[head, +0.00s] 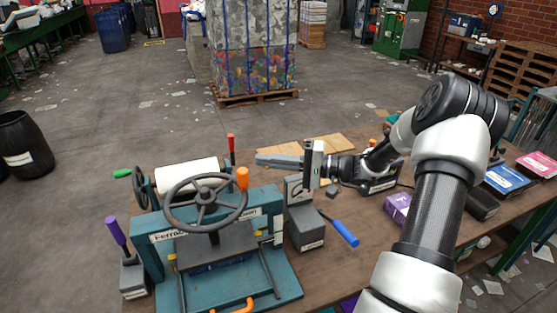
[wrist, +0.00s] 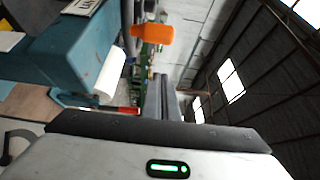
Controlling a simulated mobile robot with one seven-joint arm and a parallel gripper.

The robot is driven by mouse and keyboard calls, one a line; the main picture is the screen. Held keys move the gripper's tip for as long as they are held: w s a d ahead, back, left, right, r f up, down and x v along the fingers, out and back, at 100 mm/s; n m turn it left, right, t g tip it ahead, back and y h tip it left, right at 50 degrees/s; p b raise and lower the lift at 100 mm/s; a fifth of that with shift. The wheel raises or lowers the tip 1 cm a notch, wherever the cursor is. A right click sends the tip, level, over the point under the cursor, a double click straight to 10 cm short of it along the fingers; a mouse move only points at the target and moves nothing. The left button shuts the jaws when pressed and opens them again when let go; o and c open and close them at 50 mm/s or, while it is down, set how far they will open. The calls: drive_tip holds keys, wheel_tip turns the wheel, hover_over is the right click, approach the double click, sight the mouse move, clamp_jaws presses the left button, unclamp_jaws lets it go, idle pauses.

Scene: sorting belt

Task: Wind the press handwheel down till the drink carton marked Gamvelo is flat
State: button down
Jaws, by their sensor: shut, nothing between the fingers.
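The press (head: 275,285) is a teal frame at the front of the table. Its dark handwheel (head: 176,216) lies level on top, with an upright orange knob (head: 242,178) on its far right rim. The knob also shows in the wrist view (wrist: 153,40). Under the wheel is a dark press plate (head: 222,240). A strip of blue shows beneath the plate; I cannot read any Gamvelo mark or tell how flat it is. My gripper (head: 260,160) is shut and empty, pointing left, beyond and above the knob and apart from it. Its fingers (wrist: 162,98) also show in the wrist view.
A white roller (head: 188,174) with a green handle (head: 122,173) stands behind the wheel. A red lever (head: 231,145), a purple lever (head: 116,231) and a blue lever (head: 342,232) flank the press. A purple box (head: 397,208) lies to the right. An orange handle (head: 236,306) is in front.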

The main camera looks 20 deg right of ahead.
drive_tip(key=a, duration=0.1)
drive_tip(key=a+p, duration=0.1)
drive_tip(key=a, duration=0.2)
drive_tip(key=shift+s+a+r, duration=0.1)
drive_tip(key=shift+s+a, duration=0.15)
drive_tip(key=shift+s, duration=0.1)
drive_tip(key=shift+s+a+p, duration=0.1)
drive_tip(key=shift+s+p, duration=0.2)
drive_tip(key=shift+s, duration=0.15)
